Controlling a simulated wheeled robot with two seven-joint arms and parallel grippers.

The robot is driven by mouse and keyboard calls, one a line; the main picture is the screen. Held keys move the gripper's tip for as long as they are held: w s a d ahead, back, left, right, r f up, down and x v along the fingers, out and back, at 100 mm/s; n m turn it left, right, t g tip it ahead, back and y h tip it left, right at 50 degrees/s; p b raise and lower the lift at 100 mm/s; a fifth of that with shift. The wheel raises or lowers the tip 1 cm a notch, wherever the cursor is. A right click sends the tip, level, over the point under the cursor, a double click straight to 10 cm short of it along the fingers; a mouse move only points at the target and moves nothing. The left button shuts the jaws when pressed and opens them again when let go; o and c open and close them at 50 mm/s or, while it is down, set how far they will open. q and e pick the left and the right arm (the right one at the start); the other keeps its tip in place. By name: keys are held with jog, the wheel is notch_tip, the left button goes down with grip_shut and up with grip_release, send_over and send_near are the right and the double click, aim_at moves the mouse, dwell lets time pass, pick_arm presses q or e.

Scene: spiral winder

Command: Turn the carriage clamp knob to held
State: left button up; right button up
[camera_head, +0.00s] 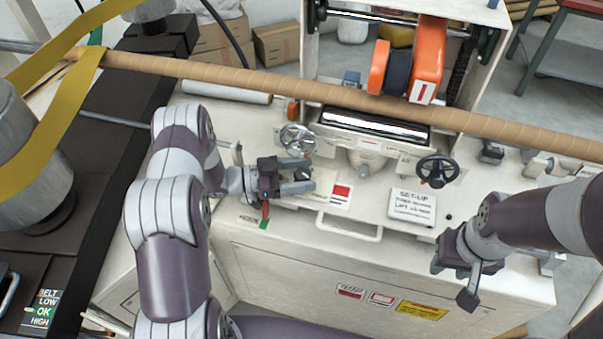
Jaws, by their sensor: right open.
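A small red lever or pointer (265,209) shows on the white machine top, just below my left gripper, beside a small green-marked label (263,224). I cannot tell for certain that it is the carriage clamp knob, as my gripper hides part of this area. My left gripper (297,175) points right above the machine top, its two fingers apart, with no clear object held between them. My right gripper (453,283) is open and empty, pointing down in front of the machine's front edge at the right.
A silver handwheel (298,140) stands just behind my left gripper. A black handwheel (437,172) and a set-up card (412,206) are to the right. A long brown tube (260,83) crosses behind. A white handle (349,229) lies at the front edge.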

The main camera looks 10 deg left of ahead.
pick_arm(q)
jog(key=b+v, duration=0.1)
jog(key=v, duration=0.6)
jog(key=shift+f+b, duration=0.1)
jog(key=shift+b, duration=0.25)
jog(key=shift+s+a, duration=0.1)
jog(key=shift+a, duration=0.15)
jog(key=shift+s, duration=0.1)
